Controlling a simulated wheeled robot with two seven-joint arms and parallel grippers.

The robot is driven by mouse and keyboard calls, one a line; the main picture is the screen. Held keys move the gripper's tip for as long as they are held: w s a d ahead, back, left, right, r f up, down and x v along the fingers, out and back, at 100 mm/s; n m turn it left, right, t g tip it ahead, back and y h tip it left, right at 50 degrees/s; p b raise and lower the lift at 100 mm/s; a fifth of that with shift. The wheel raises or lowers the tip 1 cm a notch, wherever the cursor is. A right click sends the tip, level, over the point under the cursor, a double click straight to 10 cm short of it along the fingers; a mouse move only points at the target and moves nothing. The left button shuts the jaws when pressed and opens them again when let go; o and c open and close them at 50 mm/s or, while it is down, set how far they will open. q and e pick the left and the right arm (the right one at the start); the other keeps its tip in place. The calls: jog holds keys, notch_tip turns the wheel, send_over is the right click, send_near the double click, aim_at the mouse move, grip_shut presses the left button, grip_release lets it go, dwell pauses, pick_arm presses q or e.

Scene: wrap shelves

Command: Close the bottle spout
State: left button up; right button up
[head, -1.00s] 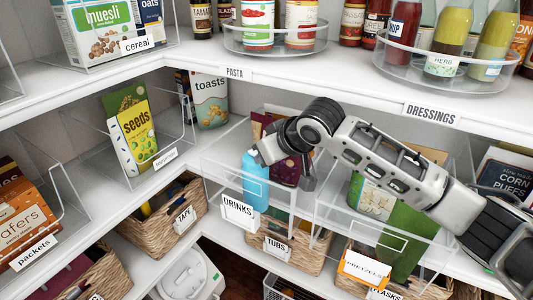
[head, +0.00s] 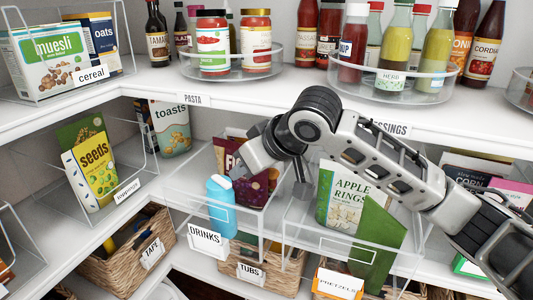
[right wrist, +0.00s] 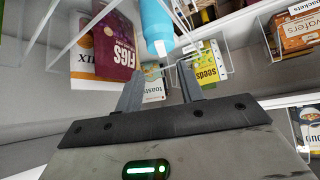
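The light blue bottle (head: 222,214) stands upright in the clear bin labelled DRINKS. Its white spout (head: 220,182) is at the top; whether its lid is open or shut is too small to tell. My right gripper (head: 241,168) is just up and right of the spout in the head view, with its fingers hard to make out there. In the right wrist view my right gripper (right wrist: 160,85) has two fingers apart with nothing between them. There the bottle (right wrist: 156,18) and its spout (right wrist: 162,47) lie beyond the fingertips. My left gripper is out of view.
The dressings shelf (head: 290,95) runs just above my right arm, with jars and bottles on turntables. A purple figs packet (head: 256,185) is close behind the bottle. Clear bin walls surround it; an apple rings packet (head: 345,195) stands to the right. Baskets (head: 130,255) sit below.

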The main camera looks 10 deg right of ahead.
jog(key=v, duration=0.7)
jog(key=shift+s, duration=0.1)
jog(key=s+f+m+g, duration=0.1)
jog(key=s+f, duration=0.4)
jog(key=f, duration=0.5)
jog(key=s+f, duration=0.4)
jog(key=f, duration=0.5)
jog(key=s+d+f+m+g+h, duration=0.2)
jog(key=s+d+f, duration=0.2)
jog(key=s+f, duration=0.3)
jog(key=s+d+f+m+g+h, duration=0.15)
jog(key=s+d+f, duration=0.3)
jog(key=s, duration=0.55)
jog(key=w+a+f+t+y, duration=0.1)
jog(key=w+a+f+t, duration=0.4)
jog(key=w+f+t, duration=0.1)
jog(key=shift+w+f+n+t+y, duration=0.35)
jog(key=shift+f+t, duration=0.3)
jog(key=shift+f, duration=0.35)
